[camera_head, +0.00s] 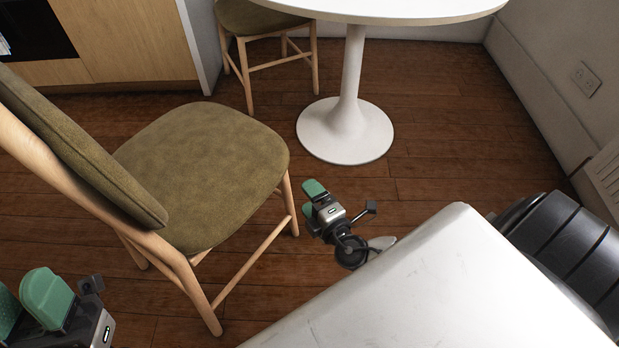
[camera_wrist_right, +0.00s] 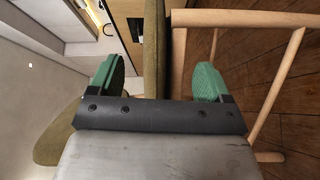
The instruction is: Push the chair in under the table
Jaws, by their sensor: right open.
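The chair (camera_head: 208,165), with an olive seat and backrest and a pale wooden frame, stands upright at left in the head view. Its backrest is nearest me and its seat faces the round white table (camera_head: 395,8), clear of it. My right gripper (camera_head: 311,200) is open and empty, just right of the chair's seat and front leg. In the right wrist view, the seat edge (camera_wrist_right: 154,50) shows between the spread fingers; contact cannot be told. My left gripper (camera_head: 26,302) is open at the bottom left, behind the backrest, partly cut off.
The table's white pedestal base (camera_head: 345,132) rests on the wooden floor. A second chair (camera_head: 262,22) stands at the table's far left. A wooden cabinet (camera_head: 125,40) is at the back left. A wall (camera_head: 570,60) bounds the right. Bare floor lies between chair and pedestal.

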